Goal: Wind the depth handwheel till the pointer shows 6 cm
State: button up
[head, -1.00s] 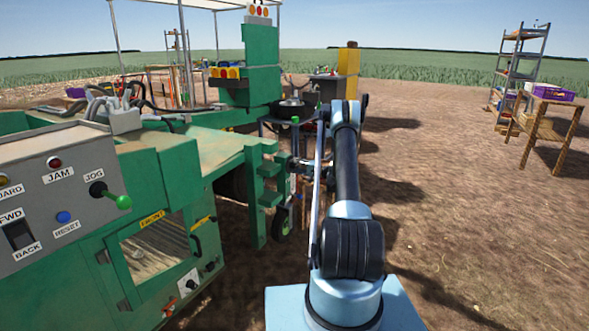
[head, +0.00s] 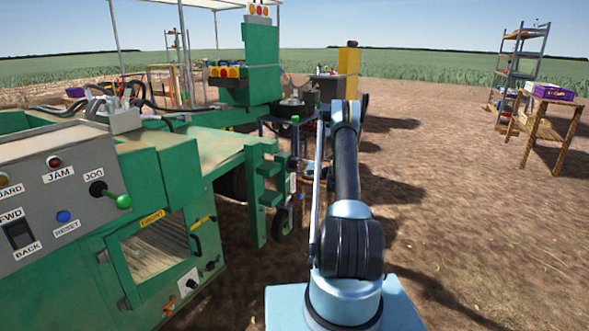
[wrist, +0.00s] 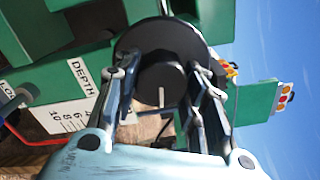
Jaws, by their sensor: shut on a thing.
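The depth handwheel is a dark round disc with a raised hub (wrist: 162,77), in the upper middle of the wrist view. My gripper (wrist: 163,72) has one finger on each side of the hub and is shut on it. A white DEPTH label (wrist: 83,76) lies left of the wheel. Below it, the depth scale (wrist: 72,122) shows 6, 8 and 10, partly hidden by my gripper. I cannot make out the pointer or its reading. In the head view, the gripper end is small beside the green machine, and a white strip, probably the scale (head: 293,184), shows near it.
The green machine (head: 205,150) with its control panel (head: 50,185) fills the left. A black ground wheel (head: 284,222) stands below my arm's end. A wooden table with a purple crate (head: 553,94) is far right. Open soil lies to the right.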

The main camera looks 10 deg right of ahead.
jog(key=shift+d+f, duration=0.1)
jog(key=shift+d, duration=0.05)
jog(key=o, duration=1.1)
jog(key=shift+f, duration=0.1)
jog(key=v, duration=1.2)
